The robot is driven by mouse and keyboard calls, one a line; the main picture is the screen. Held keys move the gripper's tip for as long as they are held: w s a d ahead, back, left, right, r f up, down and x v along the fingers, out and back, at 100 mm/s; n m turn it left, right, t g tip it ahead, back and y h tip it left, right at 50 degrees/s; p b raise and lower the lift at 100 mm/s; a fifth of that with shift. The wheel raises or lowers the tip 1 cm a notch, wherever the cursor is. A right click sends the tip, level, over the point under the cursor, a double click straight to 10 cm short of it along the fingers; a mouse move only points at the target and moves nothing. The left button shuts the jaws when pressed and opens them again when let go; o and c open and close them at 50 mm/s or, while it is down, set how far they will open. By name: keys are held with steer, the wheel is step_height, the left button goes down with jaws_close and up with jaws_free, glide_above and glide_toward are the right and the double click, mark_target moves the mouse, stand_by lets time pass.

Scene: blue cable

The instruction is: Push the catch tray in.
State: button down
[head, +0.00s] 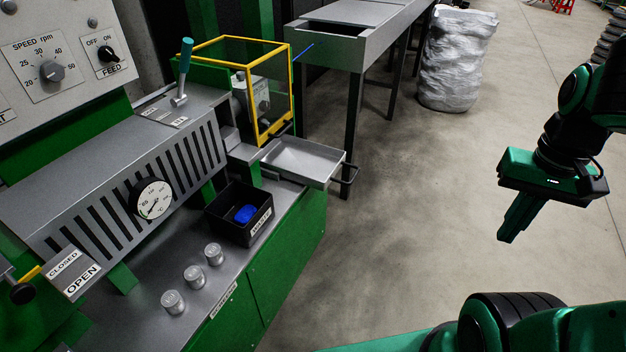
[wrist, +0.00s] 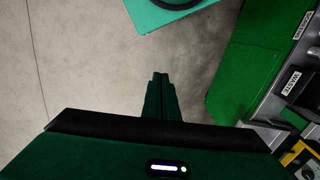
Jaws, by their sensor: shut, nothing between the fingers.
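The catch tray (head: 303,163) is a shallow grey metal tray with a dark handle (head: 349,174) at its outer end. In the head view it sticks out to the right from the machine, below the yellow-framed guard (head: 262,95). My gripper (head: 507,238) is shut and empty. It hangs over open floor, well to the right of the tray and apart from it. In the wrist view the closed fingers (wrist: 160,76) point at bare floor. I cannot make out the catch tray in the wrist view.
A black waste bin (head: 228,228) with a blue piece inside stands on the bench beside the tray; its label (wrist: 292,84) shows in the wrist view. Several small metal weights (head: 194,275) stand at the bench front. A wrapped bale (head: 457,60) stands behind. The floor between is clear.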

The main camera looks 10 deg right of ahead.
steer(key=shift+w, duration=0.1)
steer(key=t+y, duration=0.2)
steer(key=t, duration=0.5)
glide_above(327, 186)
steer(key=s+d, duration=0.2)
steer(key=s, duration=0.2)
step_height(327, 186, down, 26)
steer(key=shift+w+a, duration=0.35)
steer(key=shift+a, duration=0.15)
